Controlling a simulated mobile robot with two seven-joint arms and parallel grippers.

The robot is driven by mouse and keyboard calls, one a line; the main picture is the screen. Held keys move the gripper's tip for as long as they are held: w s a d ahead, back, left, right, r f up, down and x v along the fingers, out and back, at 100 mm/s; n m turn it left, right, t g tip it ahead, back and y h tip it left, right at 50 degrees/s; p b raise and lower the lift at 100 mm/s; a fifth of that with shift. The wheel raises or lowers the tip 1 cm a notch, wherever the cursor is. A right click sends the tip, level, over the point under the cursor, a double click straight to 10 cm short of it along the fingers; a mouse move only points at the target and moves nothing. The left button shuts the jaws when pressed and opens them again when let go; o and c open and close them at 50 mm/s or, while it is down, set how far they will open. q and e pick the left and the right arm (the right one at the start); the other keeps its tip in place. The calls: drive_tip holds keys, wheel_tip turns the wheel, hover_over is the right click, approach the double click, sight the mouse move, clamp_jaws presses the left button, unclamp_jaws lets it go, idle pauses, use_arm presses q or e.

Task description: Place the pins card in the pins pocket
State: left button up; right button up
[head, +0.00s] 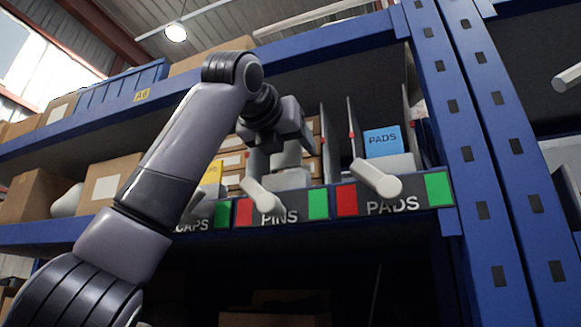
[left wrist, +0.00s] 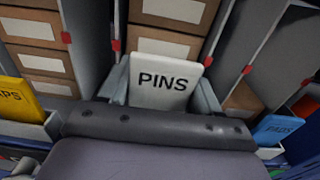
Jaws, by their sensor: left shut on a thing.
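The pins card (left wrist: 166,82) is a white card marked PINS. It stands upright between the fingers of my left gripper (left wrist: 163,98) in the left wrist view. In the head view my left gripper (head: 279,150) is over the pins pocket (head: 280,216), which has a PINS label on its front. The card's lower edge is hidden behind the gripper body in the left wrist view, so I cannot tell whether it touches the pocket. My right gripper is not in view.
A blue pads card (head: 382,141) stands in the PADS pocket (head: 395,206) to the right. A yellow caps card (left wrist: 20,99) stands to the left. Thin grey dividers (head: 356,130) separate the bays. A white peg (head: 262,195) sticks out before the pins pocket. The blue shelf beam (head: 330,43) runs above.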

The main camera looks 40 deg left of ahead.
sight(286, 161)
use_arm(q)
drive_tip(key=shift+f, duration=1.7)
drive_tip(key=shift+w+f, duration=0.2)
drive_tip(key=shift+f, duration=0.2)
drive_tip(key=shift+f, duration=0.15)
drive_tip(key=o, duration=1.1)
drive_tip(key=shift+r, duration=0.3)
drive_tip(key=b+v, duration=0.3)
drive_tip(key=v, duration=0.9)
drive_tip(key=shift+s+f, duration=0.1)
drive_tip(key=shift+f, duration=0.05)
